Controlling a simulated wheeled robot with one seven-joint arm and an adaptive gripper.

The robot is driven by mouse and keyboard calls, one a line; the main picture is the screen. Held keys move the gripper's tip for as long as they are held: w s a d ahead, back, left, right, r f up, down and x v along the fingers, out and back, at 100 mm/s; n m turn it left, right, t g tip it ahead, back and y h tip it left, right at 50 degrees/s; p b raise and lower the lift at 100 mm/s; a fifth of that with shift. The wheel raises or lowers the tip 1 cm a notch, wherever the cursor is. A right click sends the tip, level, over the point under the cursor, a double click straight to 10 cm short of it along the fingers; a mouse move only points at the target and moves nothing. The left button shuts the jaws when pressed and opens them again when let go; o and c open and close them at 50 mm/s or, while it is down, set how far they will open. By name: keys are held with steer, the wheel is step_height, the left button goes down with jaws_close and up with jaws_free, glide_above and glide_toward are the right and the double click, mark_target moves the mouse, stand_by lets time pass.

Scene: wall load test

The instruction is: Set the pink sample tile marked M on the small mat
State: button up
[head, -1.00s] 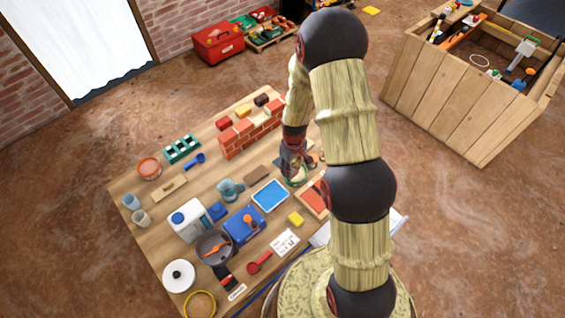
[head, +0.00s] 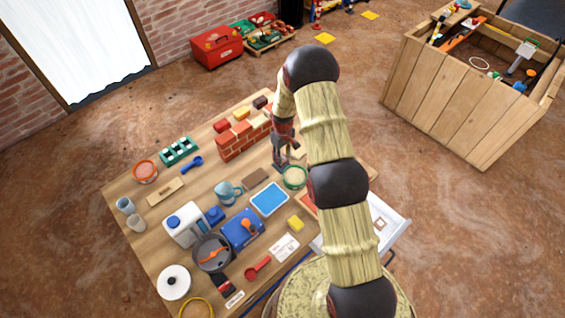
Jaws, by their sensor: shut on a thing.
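My gripper (head: 280,162) points down over the far right part of the wooden table, just in front of the red brick wall. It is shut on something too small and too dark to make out. A small dark patch shows right under the fingers; I cannot tell if it is the small mat. I cannot make out a pink tile or a letter M. Whether the held thing touches the surface below is not clear.
The brick wall (head: 243,138) stands close behind my gripper. A round green-rimmed dish (head: 294,177), a brown slab (head: 255,179), a blue tray (head: 269,198) and a blue mug (head: 227,193) are near. An open white drawer (head: 393,236) juts out at right.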

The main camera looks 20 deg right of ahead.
steer(key=shift+w+f, duration=0.3)
steer(key=shift+f, duration=0.2)
steer(key=shift+f+b, duration=0.7)
steer(key=shift+f, duration=0.6)
steer(key=shift+f, duration=0.1)
steer(key=shift+f, duration=0.15)
steer(key=o, duration=1)
steer(key=shift+r, duration=0.2)
